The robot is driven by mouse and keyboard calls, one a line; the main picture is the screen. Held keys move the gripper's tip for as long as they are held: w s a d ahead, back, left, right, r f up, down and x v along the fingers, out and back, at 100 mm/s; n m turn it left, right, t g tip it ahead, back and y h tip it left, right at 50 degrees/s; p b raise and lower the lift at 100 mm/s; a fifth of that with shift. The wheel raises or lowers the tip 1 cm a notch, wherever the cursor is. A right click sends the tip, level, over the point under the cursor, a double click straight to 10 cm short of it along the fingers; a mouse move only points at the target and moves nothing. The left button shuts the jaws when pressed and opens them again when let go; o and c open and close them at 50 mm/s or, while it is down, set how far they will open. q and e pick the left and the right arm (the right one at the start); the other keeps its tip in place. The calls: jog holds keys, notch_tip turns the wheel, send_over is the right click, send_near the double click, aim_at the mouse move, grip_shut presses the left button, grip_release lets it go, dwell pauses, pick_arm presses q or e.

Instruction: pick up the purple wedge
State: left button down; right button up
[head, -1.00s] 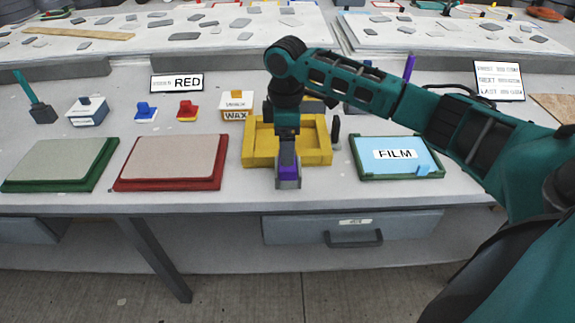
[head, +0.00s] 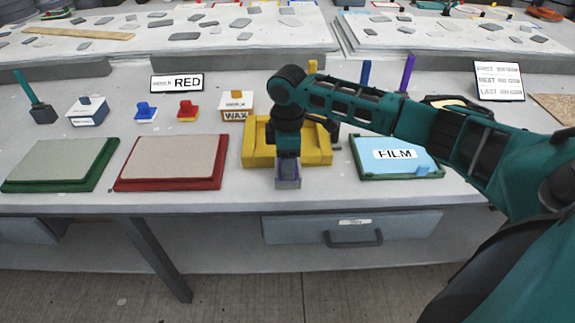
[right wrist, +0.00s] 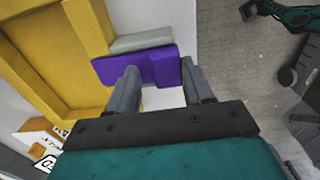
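The purple wedge (right wrist: 160,66) lies at the front of the yellow mould frame, against a grey block (right wrist: 140,42), in the right wrist view. My right gripper (right wrist: 162,78) is open above the wedge. One finger overlaps the wedge's middle in that view; the other is at its right end. I cannot tell whether either finger touches it. In the head view, my right gripper (head: 288,182) points down at the table's front edge, before the yellow frame (head: 318,157), and largely hides the wedge. My left gripper is not in view.
A red-edged mould (head: 172,162) and a green-edged mould (head: 62,164) lie to the left. A blue FILM tray (head: 398,172) lies to the right. A WAX box (head: 236,105) and upright coloured posts stand behind. The table's front edge is close to the gripper.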

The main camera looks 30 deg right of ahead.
jog(key=shift+s+f, duration=0.1)
jog(key=shift+s, duration=0.05)
grip_shut()
dwell(0.4)
